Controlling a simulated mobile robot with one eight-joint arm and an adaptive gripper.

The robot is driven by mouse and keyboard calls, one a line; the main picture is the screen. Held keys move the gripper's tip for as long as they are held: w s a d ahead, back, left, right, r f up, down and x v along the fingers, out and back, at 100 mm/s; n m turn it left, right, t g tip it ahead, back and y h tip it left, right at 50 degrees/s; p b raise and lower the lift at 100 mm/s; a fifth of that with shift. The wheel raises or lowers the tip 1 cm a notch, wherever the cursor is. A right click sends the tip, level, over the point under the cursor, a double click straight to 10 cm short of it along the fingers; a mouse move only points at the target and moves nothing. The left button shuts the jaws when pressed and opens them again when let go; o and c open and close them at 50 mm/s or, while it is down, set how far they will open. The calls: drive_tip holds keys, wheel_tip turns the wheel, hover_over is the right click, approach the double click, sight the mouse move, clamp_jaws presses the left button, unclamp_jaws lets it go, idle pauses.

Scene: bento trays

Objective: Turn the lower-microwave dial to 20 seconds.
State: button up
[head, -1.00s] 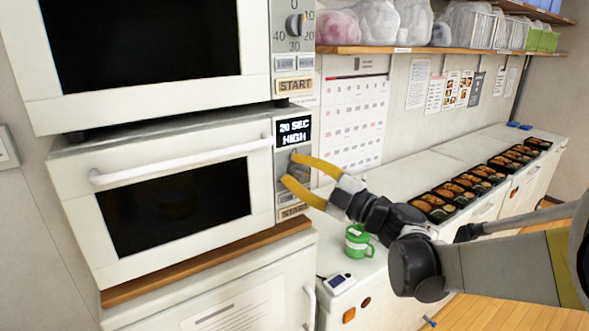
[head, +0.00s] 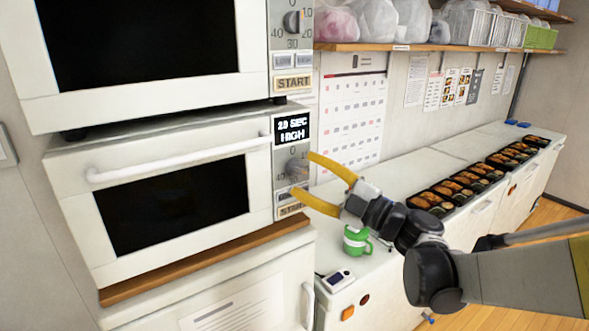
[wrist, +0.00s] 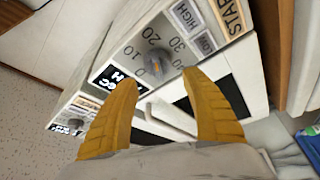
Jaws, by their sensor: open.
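The lower microwave (head: 170,140) has its control panel on the right. Its display (head: 293,131) appears to read 20 SEC and HIGH, though it is slightly blurred. The round grey dial (head: 295,168) is below the display, partly in shadow. In the wrist view the dial (wrist: 156,67) shows between my fingertips, with numbers around it; its exact pointer direction is hard to tell. My gripper (head: 303,175) is open, its yellow fingers spread in front of the panel. It appears to stand off from the dial, holding nothing.
An upper microwave (head: 140,100) sits above, with its own dial (head: 292,21). Bento trays (head: 450,193) line the counter at the right.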

drive_tip(key=v, duration=0.8)
drive_tip(key=shift+s+d, duration=0.15)
drive_tip(key=shift+s, duration=0.05)
drive_tip(key=w+d+r+m+t+h+b, duration=0.2)
drive_tip(key=d+r+m+t+h+b, duration=0.2)
drive_tip(key=d+m+t+h, duration=0.75)
drive_tip(key=s+d+f+m+g+h+b, duration=0.1)
drive_tip(key=s+d+f+m+g+h, duration=0.35)
drive_tip(key=f+m+g+h, duration=0.4)
drive_tip(key=s+a+f+m+g+y+b, duration=0.1)
drive_tip(key=s+a+f+g, duration=0.2)
drive_tip(key=s+f, duration=0.5)
drive_tip(key=s+a+f+m+g+y+b, duration=0.1)
drive_tip(key=s+a+f+m+g+y, duration=0.1)
drive_tip(key=s+f, duration=0.7)
wheel_tip(320, 180, down, 2)
drive_tip(key=a+g, duration=0.1)
drive_tip(key=g, duration=0.1)
drive_tip(key=shift+g+y+b, duration=0.3)
drive_tip(key=shift+g, duration=0.1)
drive_tip(key=shift+a, duration=0.1)
